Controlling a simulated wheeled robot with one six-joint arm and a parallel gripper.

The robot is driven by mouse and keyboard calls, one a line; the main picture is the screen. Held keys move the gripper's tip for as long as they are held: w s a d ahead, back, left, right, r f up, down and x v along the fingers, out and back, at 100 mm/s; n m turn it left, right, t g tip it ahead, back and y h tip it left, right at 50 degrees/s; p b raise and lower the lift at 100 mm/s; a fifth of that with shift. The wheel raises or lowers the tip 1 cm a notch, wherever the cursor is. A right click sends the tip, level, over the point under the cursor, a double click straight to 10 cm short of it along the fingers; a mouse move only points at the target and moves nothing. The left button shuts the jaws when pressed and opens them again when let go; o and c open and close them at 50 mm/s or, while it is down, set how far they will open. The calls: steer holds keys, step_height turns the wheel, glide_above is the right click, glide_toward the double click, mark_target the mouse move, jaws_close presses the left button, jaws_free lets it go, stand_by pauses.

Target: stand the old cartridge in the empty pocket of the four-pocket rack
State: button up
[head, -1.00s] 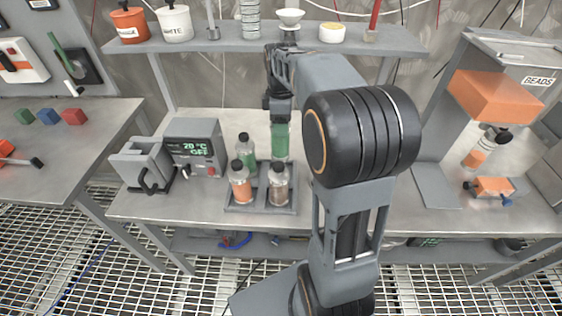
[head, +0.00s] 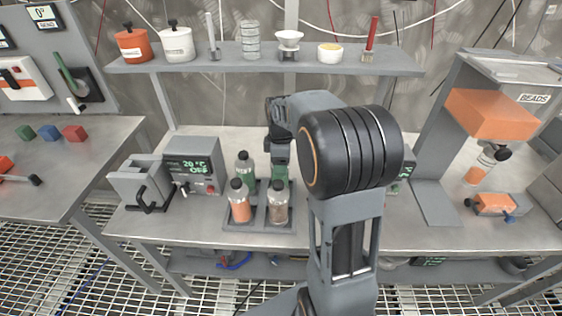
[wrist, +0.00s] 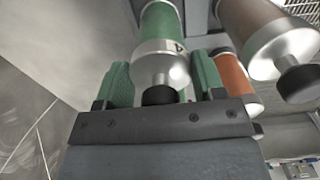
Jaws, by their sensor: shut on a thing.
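My gripper (head: 279,155) is shut on a green cartridge (head: 280,173) with a silver collar and black knob. In the wrist view, this cartridge (wrist: 165,22) sits between the two green finger pads. It appears upright over the back right pocket of the grey four-pocket rack (head: 258,229). Its lower end is hidden behind a brown cartridge (head: 278,204), so I cannot tell whether it is seated. The brown cartridge stands front right, an orange cartridge (head: 239,204) front left, and another green cartridge (head: 245,168) back left.
A grey temperature unit (head: 194,166) and a grey holder (head: 138,184) stand left of the rack. A shelf (head: 225,63) with pots and tools runs above the bench. A bead dispenser (head: 495,112) stands at the right. The bench is clear in front of the unit.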

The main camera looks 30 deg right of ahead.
steer(key=shift+f, duration=0.1)
steer(key=o, duration=1)
steer(key=shift+f, duration=0.1)
steer(key=o, duration=0.5)
steer(key=shift+c, duration=0.2)
